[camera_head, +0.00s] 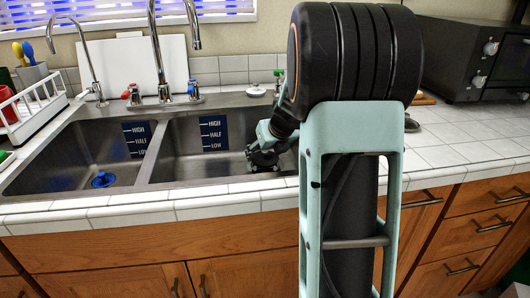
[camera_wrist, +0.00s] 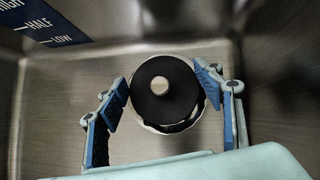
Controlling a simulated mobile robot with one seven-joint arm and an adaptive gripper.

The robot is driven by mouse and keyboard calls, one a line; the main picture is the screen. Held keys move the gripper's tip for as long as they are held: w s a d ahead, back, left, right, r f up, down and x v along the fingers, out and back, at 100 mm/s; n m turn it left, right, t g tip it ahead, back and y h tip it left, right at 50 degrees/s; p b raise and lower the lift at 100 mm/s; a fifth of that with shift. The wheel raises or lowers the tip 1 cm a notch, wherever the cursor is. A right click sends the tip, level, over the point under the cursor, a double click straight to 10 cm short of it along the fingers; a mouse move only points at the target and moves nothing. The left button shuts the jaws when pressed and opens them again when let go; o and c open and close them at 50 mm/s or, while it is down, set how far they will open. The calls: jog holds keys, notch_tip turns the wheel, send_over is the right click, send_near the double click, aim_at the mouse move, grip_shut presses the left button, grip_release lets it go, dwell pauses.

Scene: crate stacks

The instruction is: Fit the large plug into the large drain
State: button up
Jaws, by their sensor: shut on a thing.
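The large plug (camera_wrist: 160,104), a round black disc with a silver knob on top, shows in the wrist view between my fingers. My gripper (camera_wrist: 162,90) is shut on it, one finger at each side; the gripper also shows low in the right basin in the head view (camera_head: 263,158). The large drain (camera_wrist: 176,129) shows as a pale metal ring under the plug, mostly covered. The plug sits slightly toward the upper part of the ring. I cannot tell whether it is seated or just above. In the head view the plug and drain are hidden.
The right basin (camera_head: 180,168) has a blue HIGH/HALF/LOW gauge (camera_head: 213,133). A blue plug (camera_head: 103,179) lies on the left basin's floor. A tall faucet (camera_head: 162,80) stands behind. A white rack (camera_head: 35,110) is at left, a dark oven (camera_head: 470,60) at right.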

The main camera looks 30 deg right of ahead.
jog(key=shift+f+b, duration=0.6)
jog(key=shift+f, duration=0.55)
jog(key=o, duration=1.2)
jog(key=shift+o, duration=0.2)
jog(key=v, duration=1.2)
jog(key=shift+r, duration=0.1)
